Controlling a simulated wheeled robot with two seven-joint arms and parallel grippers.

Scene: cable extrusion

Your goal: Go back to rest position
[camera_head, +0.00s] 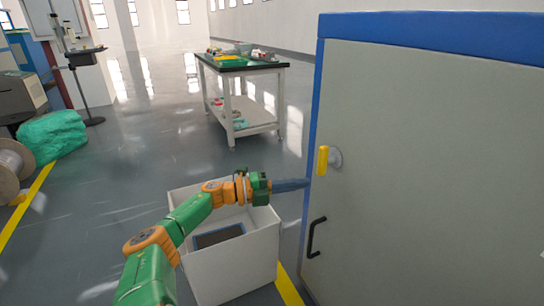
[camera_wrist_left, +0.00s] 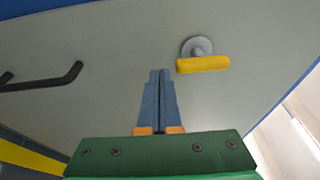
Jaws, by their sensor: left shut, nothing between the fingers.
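My left gripper (camera_head: 292,185) is at the end of my green and orange arm, which comes in from the lower left in the head view. Its blue-grey fingers are shut with nothing between them, and they point at the left edge of the grey cabinet (camera_head: 430,150). In the left wrist view the closed fingers (camera_wrist_left: 160,80) show in front of the grey door panel, just left of the yellow knob (camera_wrist_left: 203,64) on its round grey base. I cannot tell whether the fingertips touch the panel. My right gripper does not show.
The cabinet has a blue frame, a yellow knob (camera_head: 322,160) and a black handle (camera_head: 315,238). A white open bin (camera_head: 235,277) stands under my left arm. A white-framed table (camera_head: 243,72) stands behind. A green bundle (camera_head: 52,137) and a cable spool (camera_head: 12,170) are at left. Floor between is clear.

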